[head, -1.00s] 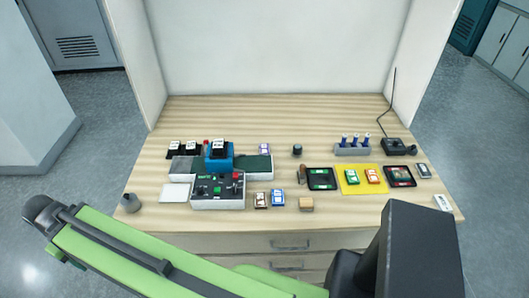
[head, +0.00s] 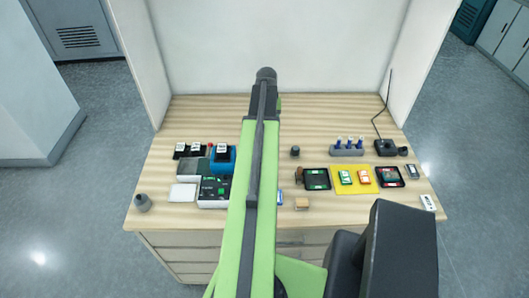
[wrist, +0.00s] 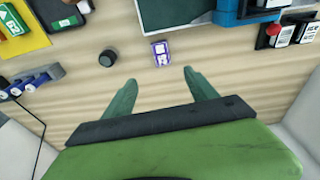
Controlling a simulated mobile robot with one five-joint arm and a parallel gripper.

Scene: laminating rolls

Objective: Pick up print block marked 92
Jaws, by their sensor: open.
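A small purple-and-white block (wrist: 160,53) lies on the wooden table in the wrist view, just ahead of the gap between my fingertips. Its number is too small to read for certain. My gripper (wrist: 160,76) is open and empty, with its two green fingers spread on either side of the line to that block. In the head view my arm hides the purple block. Other marked blocks are a green one (head: 345,177), an orange one (head: 364,177) and two black-and-white ones (head: 180,150) (head: 196,148). I cannot make out a 92 on any of them.
A dark round piece (wrist: 107,58) stands left of the purple block in the wrist view. A green mat (wrist: 175,14) and a blue device (wrist: 232,10) lie beyond it. A grey rack with blue-topped pieces (head: 346,151) stands farther right in the head view.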

